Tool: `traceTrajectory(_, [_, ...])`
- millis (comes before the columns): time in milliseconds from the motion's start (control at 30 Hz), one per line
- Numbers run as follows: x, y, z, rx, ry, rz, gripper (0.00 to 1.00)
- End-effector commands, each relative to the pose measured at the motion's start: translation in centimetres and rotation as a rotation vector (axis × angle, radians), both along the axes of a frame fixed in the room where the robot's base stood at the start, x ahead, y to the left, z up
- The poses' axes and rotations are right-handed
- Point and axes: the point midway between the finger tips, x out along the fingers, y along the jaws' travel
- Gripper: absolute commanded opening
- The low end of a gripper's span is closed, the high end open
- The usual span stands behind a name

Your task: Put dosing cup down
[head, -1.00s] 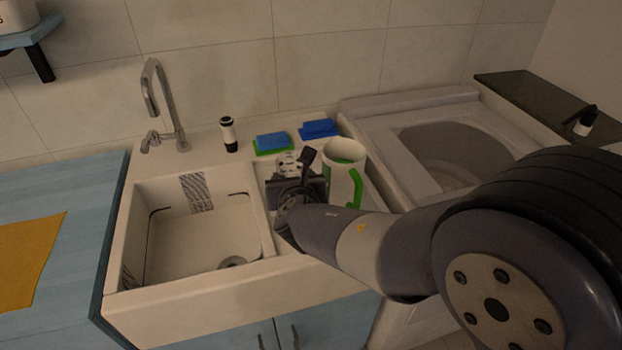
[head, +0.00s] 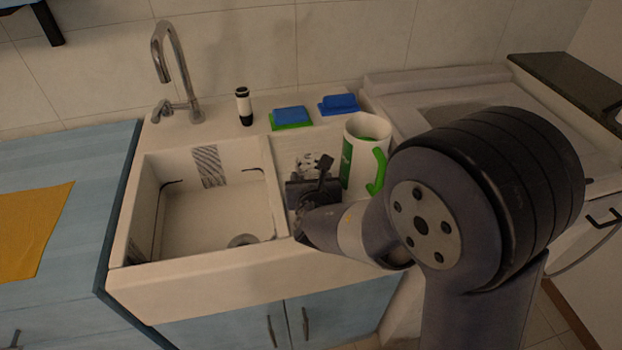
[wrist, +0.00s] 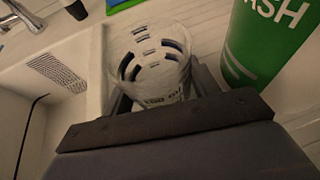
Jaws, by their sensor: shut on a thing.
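The dosing cup (wrist: 150,62) is a pale, see-through cup with dark markings. In the wrist view it sits between the fingers of my gripper (wrist: 155,95), which is shut on it. In the head view the cup (head: 313,163) shows just beyond my gripper (head: 312,180), over the ribbed drainer part right of the sink basin. My gripper's body hides its lower part, so I cannot tell whether its base touches the surface.
A white and green jug (head: 362,155) stands close to the right of the cup; its green side (wrist: 262,40) is near my gripper. Blue and green sponges (head: 291,117) and a small black-and-white bottle (head: 244,106) stand behind. The sink basin (head: 210,215) is at left, empty.

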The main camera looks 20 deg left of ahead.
Motion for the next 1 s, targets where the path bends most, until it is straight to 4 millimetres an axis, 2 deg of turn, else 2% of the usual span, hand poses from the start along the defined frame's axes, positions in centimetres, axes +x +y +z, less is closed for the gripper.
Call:
traceTrajectory(333, [0.02, 0.01, -0.3, 0.002, -0.001, -0.001, 0.31])
traceTrajectory(367, [0.02, 0.0, -0.21, 0.001, -0.001, 0.0, 0.58])
traceTrajectory(600, [0.01, 0.0, -0.16, 0.001, -0.001, 0.0, 0.78])
traceTrajectory(1000, [-0.27, -0.07, 0.36, 0.001, -0.001, 0.001, 0.79])
